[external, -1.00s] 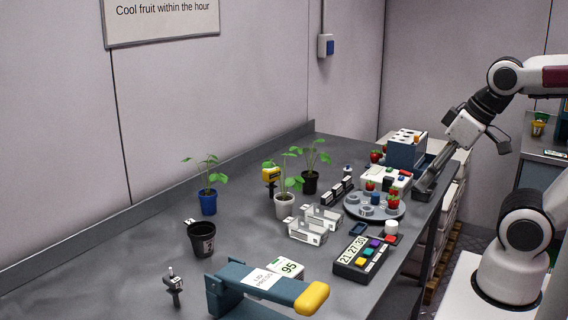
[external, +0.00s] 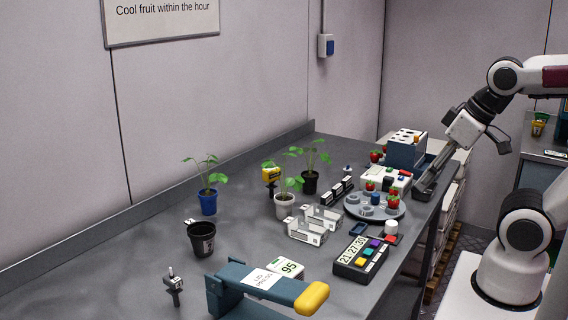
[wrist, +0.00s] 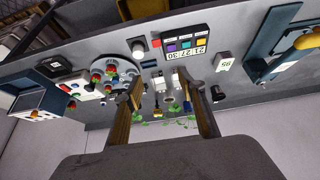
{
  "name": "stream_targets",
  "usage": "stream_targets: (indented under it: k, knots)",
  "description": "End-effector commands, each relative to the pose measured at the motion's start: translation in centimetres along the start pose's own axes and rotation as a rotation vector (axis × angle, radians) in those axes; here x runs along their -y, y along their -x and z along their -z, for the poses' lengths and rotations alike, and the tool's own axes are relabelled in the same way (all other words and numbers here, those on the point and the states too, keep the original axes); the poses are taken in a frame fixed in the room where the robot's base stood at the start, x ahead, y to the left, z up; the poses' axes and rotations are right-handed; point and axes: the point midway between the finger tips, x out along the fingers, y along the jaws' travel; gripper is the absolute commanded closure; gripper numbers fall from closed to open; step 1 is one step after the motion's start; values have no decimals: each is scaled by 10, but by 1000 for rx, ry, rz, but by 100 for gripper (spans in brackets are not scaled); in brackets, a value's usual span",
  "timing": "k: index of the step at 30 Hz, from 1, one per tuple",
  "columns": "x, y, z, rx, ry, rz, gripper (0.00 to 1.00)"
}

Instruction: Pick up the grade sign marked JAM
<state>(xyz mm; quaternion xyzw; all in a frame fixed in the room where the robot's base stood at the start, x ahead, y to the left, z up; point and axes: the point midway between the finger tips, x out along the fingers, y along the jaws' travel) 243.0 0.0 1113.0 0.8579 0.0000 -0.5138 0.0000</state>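I cannot read the word JAM on anything in these frames, so I cannot tell which thing is that grade sign. White bracket-like pieces with small labels (external: 306,230) stand mid-bench, and dark bracket-like pieces (external: 337,191) stand behind them; their lettering is too small to read. My gripper (external: 464,166) is raised at the bench's right edge, with its fingers spread wide. In the wrist view my gripper (wrist: 164,92) shows two separate fingers with nothing held between them.
A grey round tray (external: 362,211) with strawberries, a keypad unit (external: 361,258) and a blue-and-white machine (external: 406,150) stand along the right side. Potted plants (external: 208,202) stand toward the wall. A teal press with a yellow handle end (external: 313,298) is in front. The left bench is mostly clear.

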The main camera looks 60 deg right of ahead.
Motion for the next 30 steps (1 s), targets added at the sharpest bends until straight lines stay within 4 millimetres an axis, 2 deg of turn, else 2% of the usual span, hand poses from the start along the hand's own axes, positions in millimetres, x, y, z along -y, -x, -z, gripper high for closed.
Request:
stream_targets:
  k: [1, 2, 12, 17, 20, 23, 30]
  knots:
    - [0, 0, 0, 0, 0, 0, 63]
    - [0, 0, 0, 0, 0, 0, 68]
    - [0, 0, 1, -1, 0, 1, 68]
    - [5, -1, 11, -18, -5, 19, 68]
    - [12, -3, 26, -43, -14, 46, 68]
    - [22, -6, 49, -81, -29, 82, 68]
    - [46, -14, 125, -211, -99, 177, 68]
